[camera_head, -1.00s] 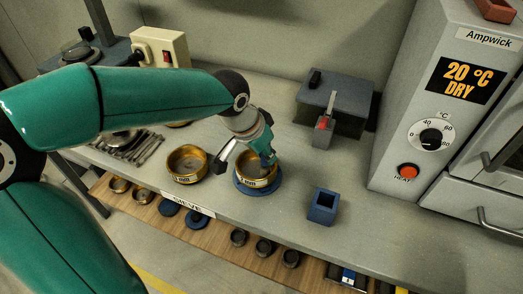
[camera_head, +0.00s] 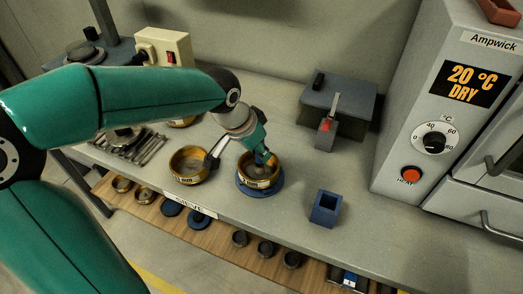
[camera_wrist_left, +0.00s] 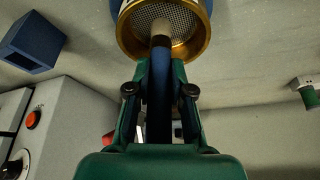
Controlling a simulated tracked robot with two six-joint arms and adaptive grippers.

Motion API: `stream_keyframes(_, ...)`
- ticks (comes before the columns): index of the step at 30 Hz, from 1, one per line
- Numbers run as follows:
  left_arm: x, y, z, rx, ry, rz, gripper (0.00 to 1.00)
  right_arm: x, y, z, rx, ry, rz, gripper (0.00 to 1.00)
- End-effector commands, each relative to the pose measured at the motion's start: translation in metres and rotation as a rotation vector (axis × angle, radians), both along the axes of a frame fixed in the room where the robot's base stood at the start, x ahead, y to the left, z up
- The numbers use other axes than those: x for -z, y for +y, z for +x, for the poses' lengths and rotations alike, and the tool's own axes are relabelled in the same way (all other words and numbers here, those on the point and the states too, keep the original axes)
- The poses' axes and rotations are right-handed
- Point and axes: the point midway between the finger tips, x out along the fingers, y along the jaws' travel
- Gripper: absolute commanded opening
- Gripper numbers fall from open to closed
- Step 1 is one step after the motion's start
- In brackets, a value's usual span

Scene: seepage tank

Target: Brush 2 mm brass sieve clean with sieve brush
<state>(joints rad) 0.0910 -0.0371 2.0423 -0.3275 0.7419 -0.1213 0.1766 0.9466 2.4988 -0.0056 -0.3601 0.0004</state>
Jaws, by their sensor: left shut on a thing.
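A brass sieve (camera_head: 273,178) stands on a blue round base (camera_head: 247,191) near the front of the bench; its label ends in "mm", the digit hard to read. My left gripper (camera_head: 259,153) is over this sieve and shut on the blue handle of the sieve brush (camera_wrist_left: 159,95). In the left wrist view the pale brush head points into the brass sieve (camera_wrist_left: 197,50) against its wire mesh; whether it touches the mesh I cannot tell. A second brass sieve (camera_head: 184,176) stands just left of it. My right gripper is not in view.
A blue square holder (camera_head: 325,209) stands to the right, its top open. Behind are a dark grey box (camera_head: 345,101) and a cream switch box (camera_head: 163,47). The oven (camera_head: 408,110) fills the right. Small dishes line the wooden shelf below the bench's front edge.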

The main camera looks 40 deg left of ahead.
Motion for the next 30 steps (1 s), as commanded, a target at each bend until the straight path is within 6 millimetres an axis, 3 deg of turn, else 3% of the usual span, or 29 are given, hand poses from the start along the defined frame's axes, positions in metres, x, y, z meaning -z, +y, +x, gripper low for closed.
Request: stream_keyframes(30, 0.0, 0.024, -0.003, 0.001, 0.0, 0.001, 0.0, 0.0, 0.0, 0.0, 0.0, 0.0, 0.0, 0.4)
